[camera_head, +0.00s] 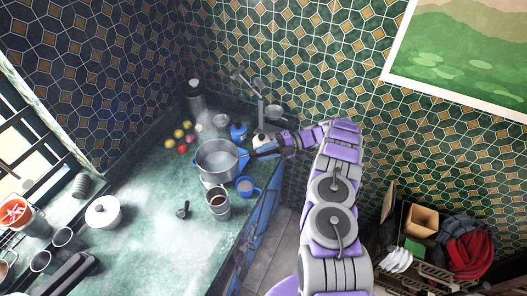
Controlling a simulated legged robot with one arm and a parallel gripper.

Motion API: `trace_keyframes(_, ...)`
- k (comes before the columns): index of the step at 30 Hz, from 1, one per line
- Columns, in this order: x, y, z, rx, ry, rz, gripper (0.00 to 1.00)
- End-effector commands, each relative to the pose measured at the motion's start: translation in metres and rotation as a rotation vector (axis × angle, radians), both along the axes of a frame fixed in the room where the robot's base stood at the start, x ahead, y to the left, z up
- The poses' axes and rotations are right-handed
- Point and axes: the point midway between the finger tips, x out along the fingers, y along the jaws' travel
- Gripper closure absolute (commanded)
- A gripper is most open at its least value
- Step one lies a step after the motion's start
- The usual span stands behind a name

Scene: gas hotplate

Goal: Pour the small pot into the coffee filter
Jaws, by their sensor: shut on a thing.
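A grey metal pot (208,173) is on the green counter at the middle of the view, its open top facing up and light inside. My gripper (254,153) reaches in from the right and is shut on the pot's handle at the pot's right side. The handle is mostly hidden by the jaws. A cup-shaped holder with dark brown contents (219,211), apparently the coffee filter, stands just in front of the pot. I cannot tell whether the pot touches the counter.
Behind are a blue kettle-like item (238,132), a dark canister (195,97) and several small fruits or vegetables (178,134). A white lidded pot (103,211) stands left.

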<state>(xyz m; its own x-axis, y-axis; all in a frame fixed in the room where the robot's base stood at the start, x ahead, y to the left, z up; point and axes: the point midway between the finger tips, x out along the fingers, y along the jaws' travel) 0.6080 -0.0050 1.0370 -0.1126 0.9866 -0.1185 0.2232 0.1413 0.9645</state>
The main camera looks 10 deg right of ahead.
Motion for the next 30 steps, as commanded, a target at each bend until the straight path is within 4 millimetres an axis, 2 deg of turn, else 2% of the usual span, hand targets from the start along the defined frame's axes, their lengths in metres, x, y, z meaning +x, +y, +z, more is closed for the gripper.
trace_keyframes(14,-0.007,0.005,0.011,-0.014,-0.092,0.009,1.0)
trace_keyframes(19,-0.017,0.01,0.021,-0.032,-0.219,0.01,1.0)
trace_keyframes(30,-0.038,0.01,0.027,-0.07,-0.485,0.007,1.0)
